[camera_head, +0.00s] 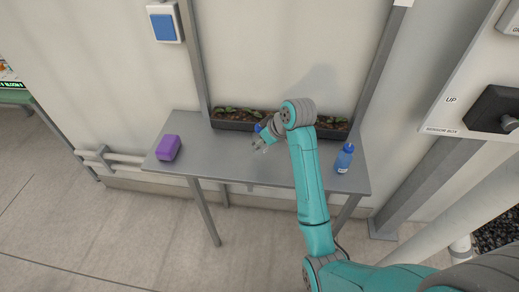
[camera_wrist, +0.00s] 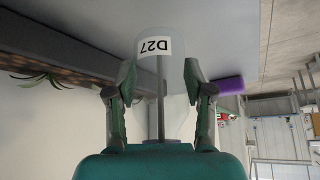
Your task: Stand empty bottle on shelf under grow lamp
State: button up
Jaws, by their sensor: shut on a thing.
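My gripper (camera_wrist: 158,85) is shut on a clear, see-through bottle (camera_wrist: 141,72) with a white label reading D27. A thin grey rod shows along its middle. In the head view my gripper (camera_head: 260,141) is over the middle of a grey shelf table (camera_head: 222,158); a small blue patch shows beside it, and the held bottle is hard to make out. I cannot tell whether the bottle touches the surface. A blue bottle (camera_head: 344,158) stands upright at the table's right end. I cannot make out a grow lamp.
A dark planter (camera_head: 232,125) with seedlings runs along the table's back edge. A purple block (camera_head: 168,148) lies at the left end, also visible in the wrist view (camera_wrist: 227,86). Grey posts rise behind. The table between block and gripper is bare.

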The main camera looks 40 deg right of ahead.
aim_at(261, 150)
jog(key=shift+f, duration=2)
jog(key=shift+f, duration=0.15)
jog(key=o, duration=1)
